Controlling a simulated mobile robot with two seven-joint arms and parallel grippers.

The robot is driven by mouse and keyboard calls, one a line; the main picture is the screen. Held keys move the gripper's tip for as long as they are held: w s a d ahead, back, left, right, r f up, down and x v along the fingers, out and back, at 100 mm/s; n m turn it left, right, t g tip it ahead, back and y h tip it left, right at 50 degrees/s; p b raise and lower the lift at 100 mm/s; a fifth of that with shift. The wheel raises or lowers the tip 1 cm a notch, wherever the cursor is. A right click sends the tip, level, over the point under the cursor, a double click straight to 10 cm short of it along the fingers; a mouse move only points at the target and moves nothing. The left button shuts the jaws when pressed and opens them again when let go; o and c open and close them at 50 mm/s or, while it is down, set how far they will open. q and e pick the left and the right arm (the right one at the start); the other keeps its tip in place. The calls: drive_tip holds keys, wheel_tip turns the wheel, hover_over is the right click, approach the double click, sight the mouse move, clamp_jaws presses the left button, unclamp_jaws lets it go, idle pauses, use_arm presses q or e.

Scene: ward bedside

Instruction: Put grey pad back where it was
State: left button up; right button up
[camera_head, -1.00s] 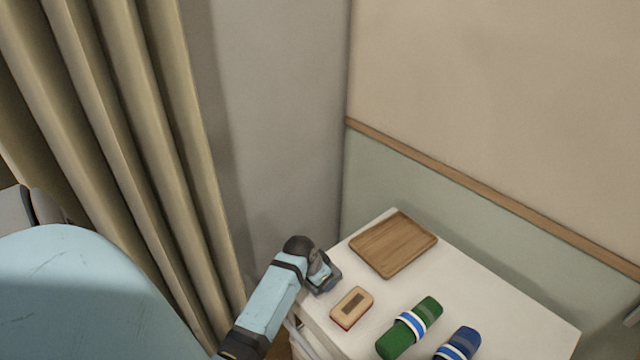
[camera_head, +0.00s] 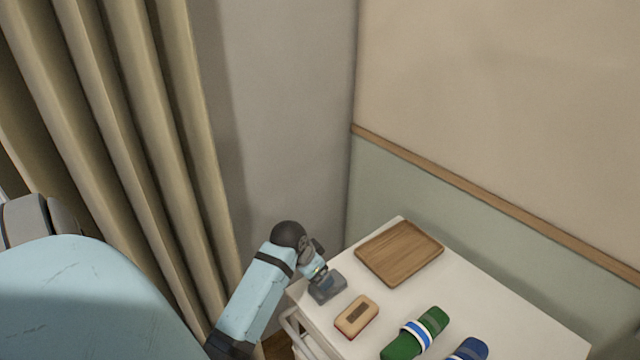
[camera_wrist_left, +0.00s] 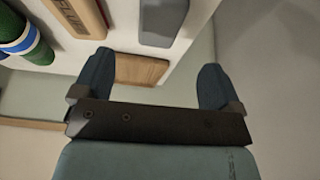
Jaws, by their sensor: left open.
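The grey pad (camera_head: 328,288) is a small blue-grey block at the left edge of the white bedside top. It also shows at the top of the left wrist view (camera_wrist_left: 163,20). My left gripper (camera_head: 317,271) is right by the pad in the head view, on its far side. In the left wrist view its two fingers (camera_wrist_left: 157,60) are spread wide with nothing between them, and the pad lies beyond the fingertips. My right gripper is not in view.
A wooden tray (camera_head: 400,252) lies behind the pad. A tan block with a dark label (camera_head: 356,317) lies just right of the pad. A green roll (camera_head: 415,335) and a blue roll (camera_head: 471,349) are farther right. A curtain (camera_head: 110,130) hangs at left.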

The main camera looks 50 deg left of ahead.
use_arm(q)
drive_tip(key=shift+v, duration=1.25)
